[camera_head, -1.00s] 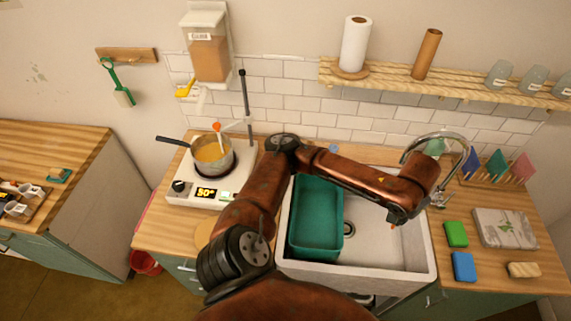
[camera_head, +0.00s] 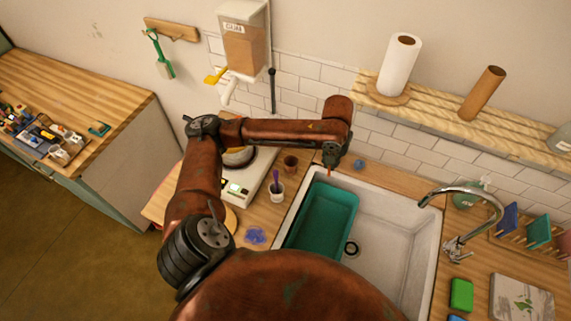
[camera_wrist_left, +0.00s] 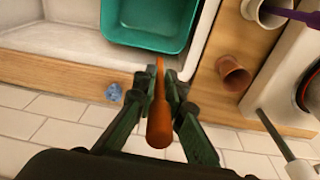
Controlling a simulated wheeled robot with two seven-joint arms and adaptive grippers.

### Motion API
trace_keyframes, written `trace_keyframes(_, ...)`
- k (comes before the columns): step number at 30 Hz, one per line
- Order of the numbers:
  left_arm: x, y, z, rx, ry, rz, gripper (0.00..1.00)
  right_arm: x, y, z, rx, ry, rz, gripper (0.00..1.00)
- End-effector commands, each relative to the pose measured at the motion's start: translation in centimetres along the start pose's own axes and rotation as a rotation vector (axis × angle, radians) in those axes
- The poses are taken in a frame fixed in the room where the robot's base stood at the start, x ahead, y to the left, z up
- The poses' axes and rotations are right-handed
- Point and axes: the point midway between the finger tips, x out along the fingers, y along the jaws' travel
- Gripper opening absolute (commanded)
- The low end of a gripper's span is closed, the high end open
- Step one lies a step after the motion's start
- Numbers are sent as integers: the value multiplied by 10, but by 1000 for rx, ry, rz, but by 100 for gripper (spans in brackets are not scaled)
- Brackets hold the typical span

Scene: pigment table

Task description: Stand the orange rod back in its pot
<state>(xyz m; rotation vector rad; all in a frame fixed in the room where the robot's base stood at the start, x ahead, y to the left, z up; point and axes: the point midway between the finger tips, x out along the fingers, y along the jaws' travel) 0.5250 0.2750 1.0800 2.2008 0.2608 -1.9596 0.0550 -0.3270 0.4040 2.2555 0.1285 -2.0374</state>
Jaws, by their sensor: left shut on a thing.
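The orange rod (camera_wrist_left: 159,115) is between the fingers of my left gripper (camera_wrist_left: 160,95) in the wrist view, and the fingers are shut on it. In the head view the left gripper (camera_head: 331,160) is above the back left corner of the sink, with the rod's orange tip (camera_head: 330,172) below it. A small brown pot (camera_head: 290,165) stands on the counter left of the gripper, apart from the rod. It also shows in the wrist view (camera_wrist_left: 235,76), with no rod visible in it. A white cup (camera_head: 277,195) with a purple rod (camera_head: 276,178) stands nearby. My right gripper is not visible.
A teal basin (camera_head: 325,215) sits in the white sink (camera_head: 385,235). The hotplate (camera_head: 250,172) and its pan are partly behind my left arm. A purple patch (camera_head: 256,236) and a small blue thing (camera_head: 359,164) lie on the counter. The tap (camera_head: 480,200) stands at right.

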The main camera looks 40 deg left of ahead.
Motion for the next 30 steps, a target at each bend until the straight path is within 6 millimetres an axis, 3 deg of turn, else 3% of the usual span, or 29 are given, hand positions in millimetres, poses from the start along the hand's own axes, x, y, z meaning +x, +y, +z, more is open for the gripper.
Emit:
trace_keyframes(1,-15,-26,-6,-83,-22,-12,0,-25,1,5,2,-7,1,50)
trace_keyframes(6,-24,-95,-16,-327,-75,-33,0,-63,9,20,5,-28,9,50)
trace_keyframes(12,-28,-143,-21,-495,-103,-49,0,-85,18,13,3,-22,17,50)
trace_keyframes(16,-19,-152,-20,-529,-109,-52,0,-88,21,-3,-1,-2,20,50)
trace_keyframes(19,1,-152,-17,-530,-112,-52,0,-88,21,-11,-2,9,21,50)
trace_keyframes(24,28,-152,-16,-527,-108,-52,0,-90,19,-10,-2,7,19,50)
trace_keyframes(30,43,-152,-14,-525,-108,-53,0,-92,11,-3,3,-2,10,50)
